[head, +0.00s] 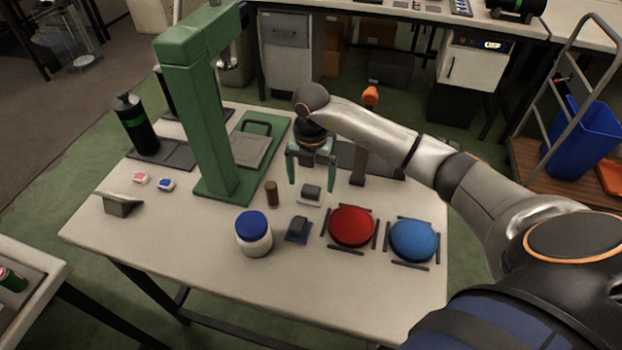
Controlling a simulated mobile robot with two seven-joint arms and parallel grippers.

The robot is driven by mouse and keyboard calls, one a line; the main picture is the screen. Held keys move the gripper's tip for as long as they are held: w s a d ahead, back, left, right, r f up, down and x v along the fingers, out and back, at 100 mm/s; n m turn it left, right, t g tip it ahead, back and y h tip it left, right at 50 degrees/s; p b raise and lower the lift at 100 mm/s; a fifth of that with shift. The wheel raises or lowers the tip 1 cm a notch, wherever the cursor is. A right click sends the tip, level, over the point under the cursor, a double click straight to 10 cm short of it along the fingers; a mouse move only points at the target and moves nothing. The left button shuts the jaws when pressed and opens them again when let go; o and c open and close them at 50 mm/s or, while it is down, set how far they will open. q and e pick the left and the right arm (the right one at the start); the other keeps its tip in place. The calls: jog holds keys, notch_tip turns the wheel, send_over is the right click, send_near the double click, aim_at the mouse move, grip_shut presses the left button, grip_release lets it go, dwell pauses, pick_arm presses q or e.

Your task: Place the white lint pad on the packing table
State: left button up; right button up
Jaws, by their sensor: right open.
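The white lint pad (309,201) appears to be the small white piece with a dark block on top, on the packing table (200,262) near its middle. A similar pad with a blue base (298,236) and dark block lies just in front. My left gripper is not in view.
A white jar with a blue lid (254,238), a brown cylinder (272,193), a red disc (351,227) and a blue disc (413,240) stand nearby. A tall green press (208,120) rises to the left. The table's front left is clear.

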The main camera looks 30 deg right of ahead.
aim_at(311, 189)
notch_tip(311, 189, up, 9)
jog(key=p, duration=0.5)
jog(key=shift+f, duration=0.2)
